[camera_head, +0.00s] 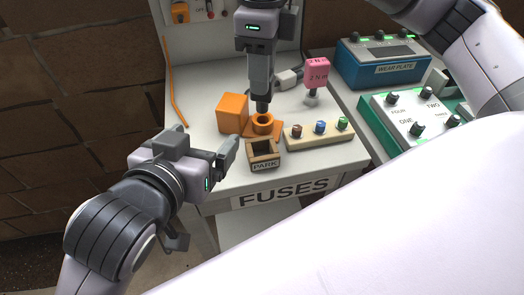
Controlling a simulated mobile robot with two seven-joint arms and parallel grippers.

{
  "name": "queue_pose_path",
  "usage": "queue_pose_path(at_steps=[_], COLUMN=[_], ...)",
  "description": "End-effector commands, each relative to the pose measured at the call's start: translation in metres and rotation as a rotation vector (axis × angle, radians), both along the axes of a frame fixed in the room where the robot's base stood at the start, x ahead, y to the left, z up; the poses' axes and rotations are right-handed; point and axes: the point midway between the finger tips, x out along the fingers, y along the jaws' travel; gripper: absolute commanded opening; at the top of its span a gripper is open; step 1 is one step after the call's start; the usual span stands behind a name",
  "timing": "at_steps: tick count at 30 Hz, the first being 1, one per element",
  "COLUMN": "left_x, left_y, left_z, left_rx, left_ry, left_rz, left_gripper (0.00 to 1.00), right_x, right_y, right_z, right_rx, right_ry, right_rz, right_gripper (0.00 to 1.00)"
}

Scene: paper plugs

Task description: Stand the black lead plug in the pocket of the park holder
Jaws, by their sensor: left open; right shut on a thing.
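The wooden park holder (265,163), labelled PARK, stands near the table's front edge with its square pocket open upward. My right gripper (261,98) points down behind it and is shut on a small dark piece (262,107), apparently the black lead plug. Most of this piece is hidden by the fingers. Its lower end is at the orange ring-shaped socket (264,120); I cannot tell whether it is inside or just above. My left gripper (226,157) is open and empty, left of the park holder and apart from it.
An orange block (232,113) stands left of the socket. A pale strip with coloured fuses (319,133) lies right of the holder. A pink sign (317,74) and a grey connector (288,79) are behind. A blue box (382,64) and green-edged panel (415,118) stand right.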

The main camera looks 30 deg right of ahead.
Motion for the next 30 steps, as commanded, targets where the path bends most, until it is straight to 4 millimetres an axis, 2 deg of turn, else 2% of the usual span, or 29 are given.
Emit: queue_pose_path(at_steps=[18,30], left_x=[0.0,0.0], left_y=[0.0,0.0], left_z=[-0.007,-0.007], left_rx=[0.0,0.0], left_ry=[0.0,0.0], left_rz=[0.0,0.0], left_gripper=[0.88,0.88], right_x=[-0.037,-0.041], right_y=[0.022,0.023], right_z=[0.0,0.0], right_rx=[-0.001,-0.001], right_ry=[-0.001,0.001], right_rz=[0.003,0.001], right_gripper=[0.0,0.0])
